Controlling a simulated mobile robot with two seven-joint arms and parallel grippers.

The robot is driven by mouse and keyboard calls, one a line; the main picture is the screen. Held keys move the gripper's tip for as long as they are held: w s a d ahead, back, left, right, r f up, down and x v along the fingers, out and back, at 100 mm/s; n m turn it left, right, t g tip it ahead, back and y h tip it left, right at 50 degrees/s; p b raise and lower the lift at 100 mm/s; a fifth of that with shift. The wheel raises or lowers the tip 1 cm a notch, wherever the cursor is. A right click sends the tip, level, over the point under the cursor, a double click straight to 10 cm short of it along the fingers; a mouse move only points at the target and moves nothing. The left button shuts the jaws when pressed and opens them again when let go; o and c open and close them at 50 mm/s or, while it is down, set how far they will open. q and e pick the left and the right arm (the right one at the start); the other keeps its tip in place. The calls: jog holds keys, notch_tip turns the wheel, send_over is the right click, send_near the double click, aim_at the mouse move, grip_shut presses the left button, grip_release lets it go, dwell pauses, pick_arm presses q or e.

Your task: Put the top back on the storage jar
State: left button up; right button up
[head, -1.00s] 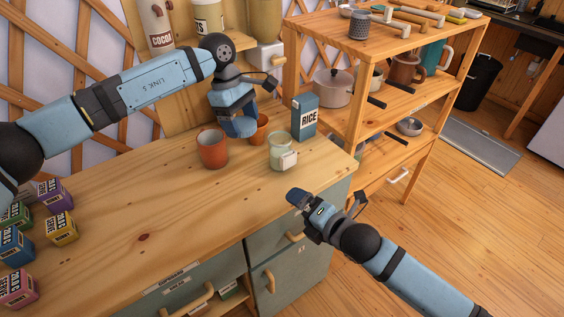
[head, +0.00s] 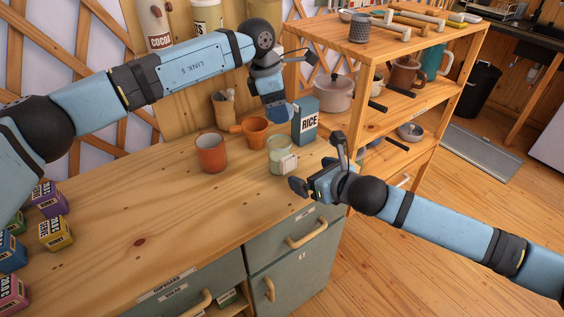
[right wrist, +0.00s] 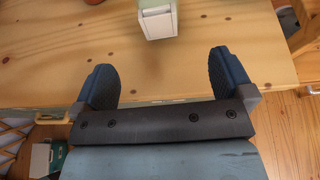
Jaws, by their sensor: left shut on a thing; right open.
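The storage jar (head: 280,158), pale green with a white label, stands upright and open on the wooden counter. Its lower part also shows at the top of the right wrist view (right wrist: 157,20), ahead of the fingers. My left gripper (head: 279,110) is above and slightly behind the jar, apart from it. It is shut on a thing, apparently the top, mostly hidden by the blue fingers. My right gripper (head: 302,187) is open and empty at the counter's front edge, near the jar; both fingers show apart in the right wrist view (right wrist: 158,78).
A red mug (head: 211,153) and an orange cup (head: 254,131) stand left of the jar. A blue rice box (head: 305,121) stands close behind it on the right. Several small boxes (head: 50,200) sit at the far left. The counter's middle is clear. Open shelves (head: 370,110) stand right.

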aim_at(290, 166)
jog(key=x, duration=1.2)
jog(key=c, duration=1.3)
pick_arm(q)
jog(key=shift+f, duration=2.55)
pick_arm(e)
jog(key=shift+c, duration=0.3)
